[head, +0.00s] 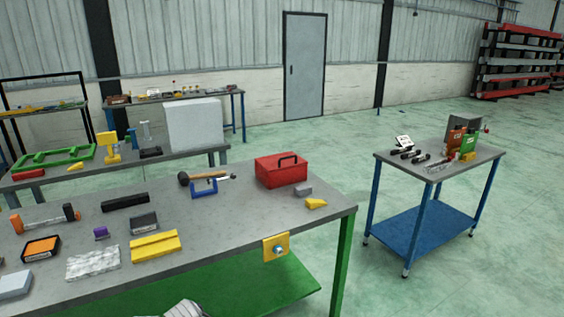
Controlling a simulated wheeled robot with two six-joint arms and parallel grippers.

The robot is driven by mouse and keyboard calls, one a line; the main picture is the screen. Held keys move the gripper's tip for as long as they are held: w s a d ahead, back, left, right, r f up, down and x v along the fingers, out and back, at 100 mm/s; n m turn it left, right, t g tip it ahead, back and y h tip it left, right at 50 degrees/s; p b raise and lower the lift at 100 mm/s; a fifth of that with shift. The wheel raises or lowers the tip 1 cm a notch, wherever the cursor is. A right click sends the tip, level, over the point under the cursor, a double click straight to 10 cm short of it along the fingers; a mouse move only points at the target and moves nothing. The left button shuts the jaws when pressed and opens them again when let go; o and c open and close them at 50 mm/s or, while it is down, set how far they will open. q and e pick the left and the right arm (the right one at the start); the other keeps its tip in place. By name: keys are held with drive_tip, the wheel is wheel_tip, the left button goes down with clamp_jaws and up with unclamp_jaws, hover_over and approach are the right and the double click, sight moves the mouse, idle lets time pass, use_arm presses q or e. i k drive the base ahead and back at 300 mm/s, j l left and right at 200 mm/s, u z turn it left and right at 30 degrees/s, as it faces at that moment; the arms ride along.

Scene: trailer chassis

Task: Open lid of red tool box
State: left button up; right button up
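The red tool box (281,173) sits near the far right corner of the grey workbench (225,235) in the head view.
A hammer (200,176), a blue clamp (205,188), a grey block (303,190) and a yellow wedge (316,203) lie near the box. Several tools cover the bench's left half. A blue cart (420,222) stands apart at right, with open floor between.

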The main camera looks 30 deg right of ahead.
sight(273, 163)
drive_tip(key=z, duration=0.6)
drive_tip(key=i+l+z, duration=0.2)
drive_tip(key=z, duration=0.25)
drive_tip(key=i+z, duration=0.6)
drive_tip(key=i, duration=0.65)
